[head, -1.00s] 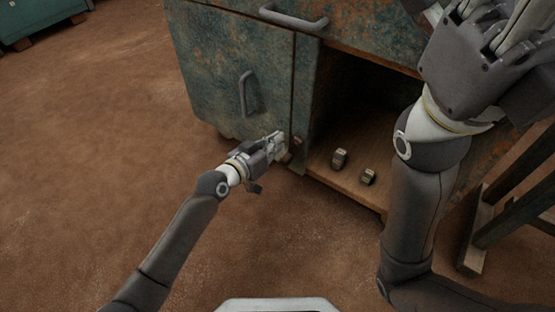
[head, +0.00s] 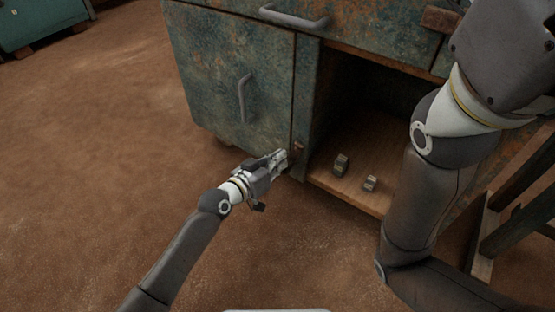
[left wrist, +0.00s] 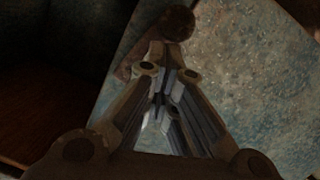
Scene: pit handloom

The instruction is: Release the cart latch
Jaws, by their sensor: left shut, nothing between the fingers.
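The cart latch (head: 297,148) looks like a small brown piece on the post beside the blue-green door (head: 230,85) of the rusty cabinet. In the left wrist view a round brown knob (left wrist: 176,22) on a short bar shows just beyond my fingertips. My left gripper (head: 284,157) is shut and empty, with its fingertips right by the latch. I cannot tell whether they touch it. It also shows in the left wrist view (left wrist: 163,88).
Two small metal blocks (head: 341,165) (head: 370,183) sit on the wooden floor of the open compartment. A grey handle (head: 242,97) is on the door, another (head: 294,17) above. Dark wooden beams (head: 515,215) stand at the right. The brown floor at the left is clear.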

